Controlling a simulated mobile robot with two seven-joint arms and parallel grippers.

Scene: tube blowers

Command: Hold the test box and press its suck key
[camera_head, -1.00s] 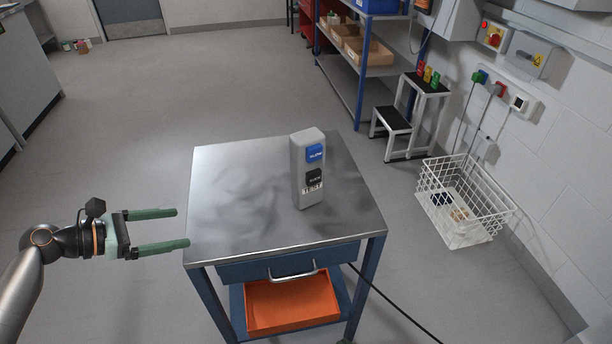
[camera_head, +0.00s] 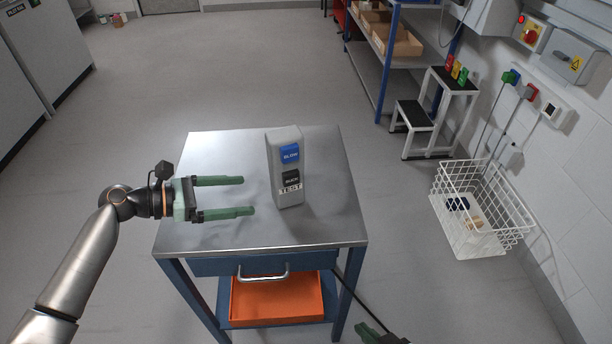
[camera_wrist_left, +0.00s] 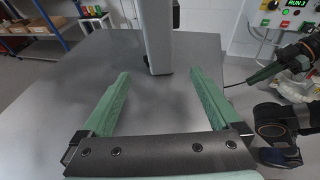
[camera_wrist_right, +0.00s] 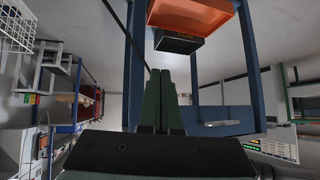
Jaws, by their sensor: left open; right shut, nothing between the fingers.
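The grey test box (camera_head: 287,195) stands upright on the metal-topped trolley (camera_head: 215,228). Its face has a blue BLOW key (camera_head: 290,155) above a black SUCK key (camera_head: 291,178), with a TEST label below. My left gripper (camera_head: 250,196) is open and empty, just left of the box, with its green fingers pointing at it. In the left wrist view the box (camera_wrist_left: 157,40) stands ahead, beyond the gap between the fingertips. My right gripper (camera_head: 368,334) is low at the bottom edge, in front of the trolley. In the right wrist view its fingers (camera_wrist_right: 160,75) are together and empty.
The trolley has a drawer handle (camera_head: 264,275) and an orange tray (camera_head: 270,301) on its lower shelf. A white wire basket (camera_head: 480,215) and a step stool (camera_head: 430,115) are on the floor at right. A dark cable runs from the trolley.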

